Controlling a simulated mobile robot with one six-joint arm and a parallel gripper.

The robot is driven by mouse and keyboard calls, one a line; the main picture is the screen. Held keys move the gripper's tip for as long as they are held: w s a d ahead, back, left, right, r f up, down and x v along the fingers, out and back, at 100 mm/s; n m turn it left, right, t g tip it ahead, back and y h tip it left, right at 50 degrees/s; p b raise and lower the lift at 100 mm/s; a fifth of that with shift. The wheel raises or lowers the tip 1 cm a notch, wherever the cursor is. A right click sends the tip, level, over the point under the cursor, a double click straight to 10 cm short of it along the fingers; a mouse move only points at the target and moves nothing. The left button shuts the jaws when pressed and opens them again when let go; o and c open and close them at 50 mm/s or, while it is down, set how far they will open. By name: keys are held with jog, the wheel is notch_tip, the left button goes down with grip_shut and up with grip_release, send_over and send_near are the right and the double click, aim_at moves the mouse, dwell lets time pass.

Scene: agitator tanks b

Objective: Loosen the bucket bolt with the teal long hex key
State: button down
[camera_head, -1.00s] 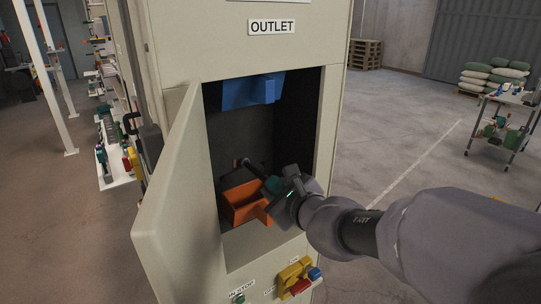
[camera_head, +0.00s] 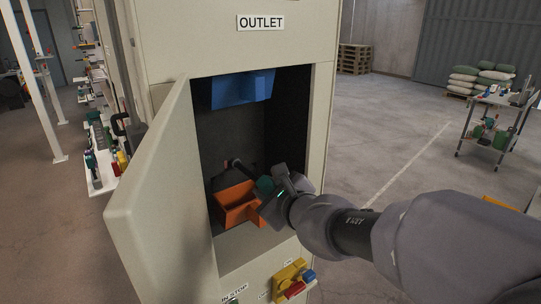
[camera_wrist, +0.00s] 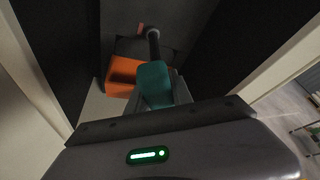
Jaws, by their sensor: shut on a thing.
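My gripper (camera_wrist: 158,100) is shut on the teal handle of the long hex key (camera_wrist: 154,79); the teal also shows in the head view (camera_head: 265,185). The key's dark shaft runs away from the gripper into the cabinet and ends in a dark round part (camera_wrist: 153,33) near the back. An orange bucket (camera_head: 238,205) sits low in the opening, left of the gripper; it also shows in the wrist view (camera_wrist: 121,75). A blue bucket (camera_head: 241,89) hangs at the top of the opening. The bolt itself cannot be made out, so contact with the key tip is unclear.
The cabinet door (camera_head: 160,190) stands open on the left. The opening's right frame (camera_head: 318,120) is close beside my arm. Yellow and red switches (camera_head: 291,279) are below the opening.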

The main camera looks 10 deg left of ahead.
jog(key=shift+w+n+t+h+b, duration=0.1)
jog(key=shift+n+t+h+b, duration=0.45)
jog(key=shift+b, duration=3.85)
jog(key=shift+r+n+y, duration=0.1)
jog(key=shift+n+y, duration=0.15)
jog(key=shift+n, duration=0.3)
jog(key=shift+d+n+t, duration=0.1)
jog(key=shift+n+t, duration=0.35)
jog(key=shift+n, duration=0.15)
jog(key=shift+w+d+r+n+t, duration=0.15)
jog(key=shift+n+t, duration=0.2)
jog(key=shift+n, duration=0.55)
jog(key=shift+w+d+r+n+t, duration=0.15)
jog(key=shift+n+t, duration=0.2)
jog(key=shift+n, duration=0.55)
jog(key=shift+m+p, duration=0.3)
jog(key=shift+p, duration=0.05)
jog(key=shift+s+d, duration=0.15)
jog(key=shift+s+d, duration=0.95)
jog(key=shift+d, duration=0.05)
